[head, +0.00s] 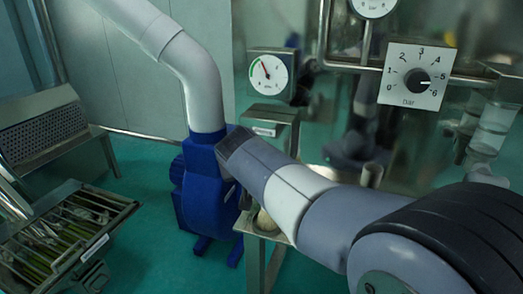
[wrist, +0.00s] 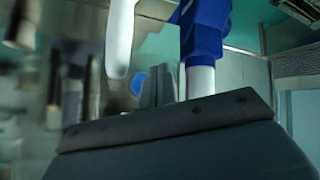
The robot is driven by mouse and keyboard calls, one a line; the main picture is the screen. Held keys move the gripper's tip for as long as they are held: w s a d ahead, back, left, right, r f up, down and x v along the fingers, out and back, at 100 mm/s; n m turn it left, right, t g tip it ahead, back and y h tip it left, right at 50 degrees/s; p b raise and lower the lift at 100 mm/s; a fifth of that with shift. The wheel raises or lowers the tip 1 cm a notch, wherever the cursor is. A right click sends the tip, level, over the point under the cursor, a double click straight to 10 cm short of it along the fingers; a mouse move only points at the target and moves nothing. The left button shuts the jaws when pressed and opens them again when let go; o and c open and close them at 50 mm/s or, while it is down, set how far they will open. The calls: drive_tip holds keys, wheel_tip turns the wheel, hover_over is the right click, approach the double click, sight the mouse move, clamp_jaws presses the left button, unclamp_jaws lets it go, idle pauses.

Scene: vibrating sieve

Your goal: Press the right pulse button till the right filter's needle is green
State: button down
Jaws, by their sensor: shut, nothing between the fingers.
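A square gauge (head: 267,73) with a white round face stands on a post in the head view. Its needle points up and to the left; I cannot tell which coloured band it is on. No label shows which filter it belongs to. My gripper (wrist: 165,88) shows in the wrist view as narrow grey fingers, shut and empty, beyond a dark bolted plate. In the head view my arm reaches leftward below the gauge, and its fingers are hidden. A blue round spot (wrist: 137,80) lies just left of the fingers in the wrist view; I cannot tell whether it is a button.
A bar dial with a black knob (head: 415,78) and a second gauge (head: 374,6) stand right of the square gauge. A blue blower (head: 205,185) with a grey pipe (head: 195,70) stands left of my arm. A metal tray rack (head: 65,235) is at the lower left.

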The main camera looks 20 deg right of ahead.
drive_tip(key=shift+w+d+p, duration=0.45)
drive_tip(key=shift+w+d, duration=0.35)
drive_tip(key=shift+w, duration=0.3)
drive_tip(key=shift+w+d+p, duration=0.4)
drive_tip(key=shift+w+d, duration=0.35)
drive_tip(key=shift+w, duration=0.3)
idle(0.4)
drive_tip(key=shift+w+d, duration=0.25)
drive_tip(key=shift+w, duration=0.1)
drive_tip(key=shift+w+d, duration=0.3)
drive_tip(key=shift+w, duration=0.1)
idle(0.8)
drive_tip(key=shift+s, duration=0.1)
drive_tip(key=shift+s+a+b, duration=0.45)
drive_tip(key=shift+s+a, duration=0.1)
drive_tip(key=shift+s, duration=0.1)
